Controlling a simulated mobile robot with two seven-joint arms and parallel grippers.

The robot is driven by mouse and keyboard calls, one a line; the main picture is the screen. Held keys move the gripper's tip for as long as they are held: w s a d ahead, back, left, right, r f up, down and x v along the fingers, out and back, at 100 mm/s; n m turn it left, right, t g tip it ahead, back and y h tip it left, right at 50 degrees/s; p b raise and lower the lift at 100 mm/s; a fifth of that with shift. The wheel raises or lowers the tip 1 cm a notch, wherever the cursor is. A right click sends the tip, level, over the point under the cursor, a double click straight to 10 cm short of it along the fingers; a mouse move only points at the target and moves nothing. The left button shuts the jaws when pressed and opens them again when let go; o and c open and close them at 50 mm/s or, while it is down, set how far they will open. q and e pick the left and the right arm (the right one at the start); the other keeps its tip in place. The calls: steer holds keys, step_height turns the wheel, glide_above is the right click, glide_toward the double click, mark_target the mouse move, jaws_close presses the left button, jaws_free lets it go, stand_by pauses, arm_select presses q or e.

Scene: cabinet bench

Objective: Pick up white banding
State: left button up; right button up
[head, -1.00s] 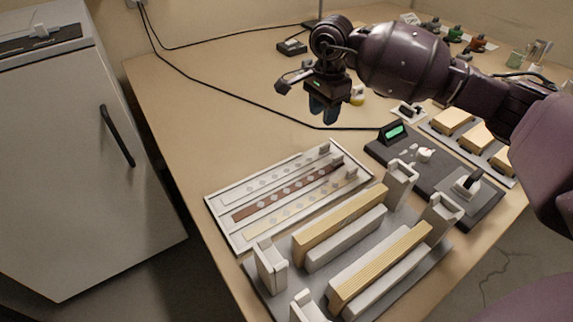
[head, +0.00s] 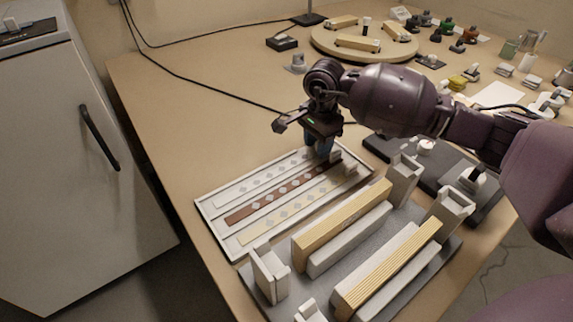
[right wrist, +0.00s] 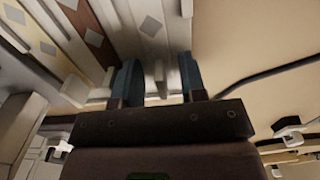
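The white banding (head: 258,181) is a pale strip with grey diamonds. It lies in the back lane of a white tray (head: 205,215), beside a brown strip (head: 247,211) and a cream strip (head: 262,228). My right gripper (head: 323,152) points down at the far right end of the white lane. In the right wrist view, the open right gripper (right wrist: 160,80) has its two blue fingers apart around the end of the white banding (right wrist: 150,27). Whether the fingers touch it I cannot tell. My left gripper is not in view.
A grey fixture with wooden bars (head: 345,220) and upright white blocks stands in front of the tray. A dark pad (head: 430,165) is to the right. A round wooden board (head: 330,45) is at the back. A grey cabinet (head: 60,150) stands left of the bench.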

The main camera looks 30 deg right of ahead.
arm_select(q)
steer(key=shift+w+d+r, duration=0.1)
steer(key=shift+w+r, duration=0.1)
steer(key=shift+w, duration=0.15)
arm_select(e)
steer(key=shift+r, duration=0.1)
steer(key=shift+c, duration=0.4)
jaws_close()
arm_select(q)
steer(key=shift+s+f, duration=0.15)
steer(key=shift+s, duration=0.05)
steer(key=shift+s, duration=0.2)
